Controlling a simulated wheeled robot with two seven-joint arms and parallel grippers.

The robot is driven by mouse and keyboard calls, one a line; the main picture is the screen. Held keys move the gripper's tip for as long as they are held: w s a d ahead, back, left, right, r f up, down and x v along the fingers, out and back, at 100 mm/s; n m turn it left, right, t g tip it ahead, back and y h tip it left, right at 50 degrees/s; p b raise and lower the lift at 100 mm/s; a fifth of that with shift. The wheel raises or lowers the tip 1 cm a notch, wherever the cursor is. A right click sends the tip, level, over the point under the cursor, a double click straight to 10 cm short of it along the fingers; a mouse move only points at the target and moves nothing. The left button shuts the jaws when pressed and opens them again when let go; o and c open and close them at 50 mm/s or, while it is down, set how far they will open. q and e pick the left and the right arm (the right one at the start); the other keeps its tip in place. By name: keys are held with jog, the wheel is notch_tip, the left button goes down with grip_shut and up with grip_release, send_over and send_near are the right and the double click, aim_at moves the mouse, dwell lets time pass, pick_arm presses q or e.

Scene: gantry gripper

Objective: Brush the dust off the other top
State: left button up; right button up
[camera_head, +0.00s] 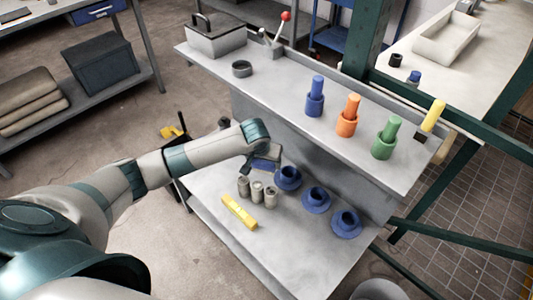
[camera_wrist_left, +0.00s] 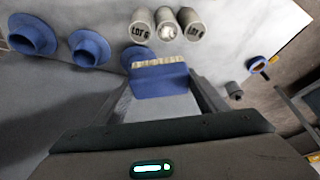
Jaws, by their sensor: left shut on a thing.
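My left gripper (camera_head: 262,163) is over the lower shelf, behind the cans. In the wrist view it (camera_wrist_left: 160,95) is shut on a blue brush (camera_wrist_left: 160,82) with pale bristles along its far edge. Three grey cans stand close together beyond the bristles: a left can (camera_wrist_left: 140,27), a middle can (camera_wrist_left: 167,27) and a right can (camera_wrist_left: 192,27). The outer two show "LOT" lettering; the middle one shows a whitish patch. The cans also show in the head view (camera_head: 257,192). The bristles appear apart from them. My right gripper is not in view.
Several blue flanged cups (camera_head: 317,200) stand right of the cans. A yellow block (camera_head: 240,212) lies in front. The upper shelf holds blue (camera_head: 315,97), orange (camera_head: 348,117) and green (camera_head: 386,138) pegged holders, a grey ring (camera_head: 242,69) and a metal box (camera_head: 215,38).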

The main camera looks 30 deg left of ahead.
aim_at(261, 167)
pick_arm(q)
jog(key=shift+w+a+f, duration=0.1)
jog(key=shift+a+f, duration=0.6)
jog(key=shift+f, duration=0.35)
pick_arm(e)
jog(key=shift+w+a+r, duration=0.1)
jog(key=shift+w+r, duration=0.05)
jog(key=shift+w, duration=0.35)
pick_arm(q)
jog(key=shift+f+b, duration=0.25)
jog(key=shift+b, duration=0.05)
jog(key=shift+f, duration=0.15)
jog(key=shift+f+b, duration=0.65)
jog(key=shift+b, duration=0.4)
notch_tip(261, 167, down, 2)
jog(key=b, duration=0.3)
jog(key=shift+f, duration=0.1)
jog(key=shift+f+b, duration=0.5)
jog(key=shift+b, duration=0.15)
jog(key=shift+f+b, duration=0.3)
jog(key=shift+b, duration=0.15)
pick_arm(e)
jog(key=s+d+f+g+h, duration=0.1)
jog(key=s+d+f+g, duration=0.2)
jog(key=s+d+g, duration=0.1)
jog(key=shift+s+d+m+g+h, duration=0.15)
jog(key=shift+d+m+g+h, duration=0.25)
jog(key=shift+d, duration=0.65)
